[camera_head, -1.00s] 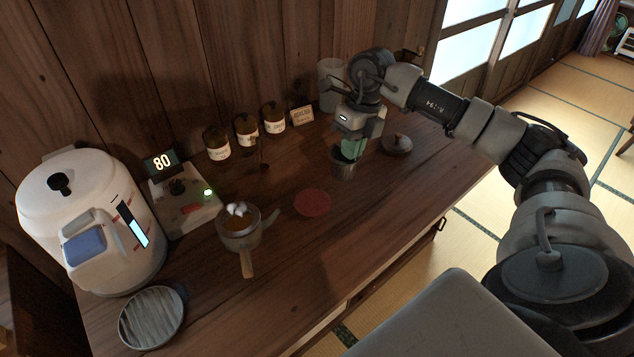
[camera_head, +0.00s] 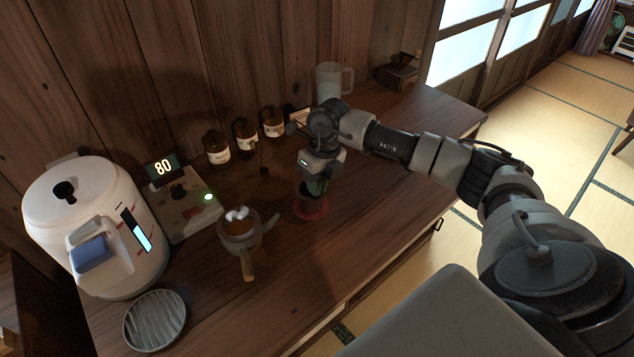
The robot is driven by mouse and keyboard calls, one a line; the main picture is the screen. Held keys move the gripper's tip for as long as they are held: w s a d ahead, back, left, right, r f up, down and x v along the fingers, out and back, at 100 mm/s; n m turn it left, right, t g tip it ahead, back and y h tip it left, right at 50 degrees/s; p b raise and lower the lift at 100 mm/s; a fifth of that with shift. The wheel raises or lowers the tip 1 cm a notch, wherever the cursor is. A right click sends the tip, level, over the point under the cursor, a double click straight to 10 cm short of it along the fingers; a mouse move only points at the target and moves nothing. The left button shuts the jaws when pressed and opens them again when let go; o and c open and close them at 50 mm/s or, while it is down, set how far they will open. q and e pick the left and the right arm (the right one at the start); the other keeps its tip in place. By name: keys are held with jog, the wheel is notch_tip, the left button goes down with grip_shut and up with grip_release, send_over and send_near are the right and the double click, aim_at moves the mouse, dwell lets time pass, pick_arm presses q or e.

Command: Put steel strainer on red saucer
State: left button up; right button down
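The red saucer (camera_head: 321,212) lies flat on the wooden counter, partly covered from above by my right gripper. The steel strainer (camera_head: 311,197) appears as a small dark metal cup between the fingers, just over the saucer. The gripper seems shut on it. I cannot tell whether the strainer touches the saucer. My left gripper is not in view.
A ridged round dish (camera_head: 155,320) lies in front. Labelled jars (camera_head: 245,135) and a clear mug (camera_head: 333,80) stand behind. The counter's front right is free.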

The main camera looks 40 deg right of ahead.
jog(key=c, duration=1.7)
grip_release()
jog(key=shift+f, duration=0.1)
jog(key=o, duration=0.4)
jog(key=r, duration=0.4)
jog(key=d+r+b, duration=0.1)
jog(key=r, duration=0.3)
jog(key=d+r, duration=0.1)
jog(key=r, duration=0.3)
jog(key=shift+d+b, duration=0.15)
jog(key=shift+b, duration=0.15)
